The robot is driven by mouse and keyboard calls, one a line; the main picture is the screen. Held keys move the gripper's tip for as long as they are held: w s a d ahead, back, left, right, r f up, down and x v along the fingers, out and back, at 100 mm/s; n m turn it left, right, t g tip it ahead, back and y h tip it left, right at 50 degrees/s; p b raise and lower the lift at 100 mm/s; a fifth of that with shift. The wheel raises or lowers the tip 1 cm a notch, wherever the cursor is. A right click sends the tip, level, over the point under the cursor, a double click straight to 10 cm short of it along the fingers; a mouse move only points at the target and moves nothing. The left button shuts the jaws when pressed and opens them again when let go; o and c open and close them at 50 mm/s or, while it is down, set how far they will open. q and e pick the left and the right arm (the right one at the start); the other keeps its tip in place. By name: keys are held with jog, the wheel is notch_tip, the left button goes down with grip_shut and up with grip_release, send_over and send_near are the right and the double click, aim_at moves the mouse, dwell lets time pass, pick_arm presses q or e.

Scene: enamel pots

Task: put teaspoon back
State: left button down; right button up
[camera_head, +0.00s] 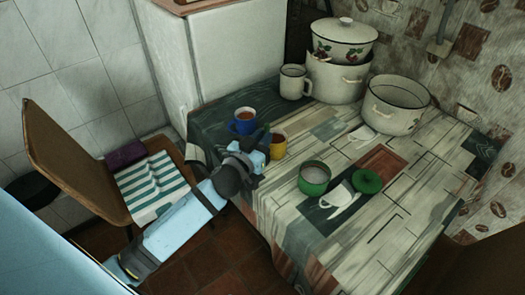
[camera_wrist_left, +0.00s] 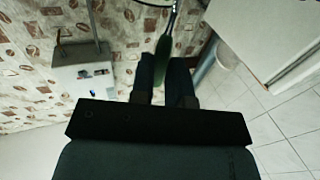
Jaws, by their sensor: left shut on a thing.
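My left gripper (camera_head: 264,139) is over the table's left edge, beside the yellow mug (camera_head: 278,147) and just right of the blue mug (camera_head: 243,122), which holds a brown liquid. In the left wrist view the gripper's dark fingers are shut on a slim thing with a green end and a thin shiny stem, which looks like the teaspoon (camera_wrist_left: 163,46). I cannot make out the teaspoon in the head view. An open green tin (camera_head: 314,178) with pale contents stands on the table, its green lid (camera_head: 367,181) beside it. My right gripper is not in view.
A white mug (camera_head: 294,82), a lidded enamel pot (camera_head: 335,78) and an open enamel pot (camera_head: 396,105) stand at the table's back. A chair with a striped cloth (camera_head: 150,186) is at left. The table's front right (camera_head: 375,235) is clear.

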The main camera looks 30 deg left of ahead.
pick_arm(q)
notch_tip(320, 180, down, 4)
jog(key=shift+b, duration=0.5)
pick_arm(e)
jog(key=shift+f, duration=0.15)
pick_arm(q)
jog(key=shift+f, duration=0.2)
jog(key=c, duration=1.1)
grip_release()
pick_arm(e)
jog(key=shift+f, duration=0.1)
pick_arm(q)
jog(key=shift+r, duration=0.15)
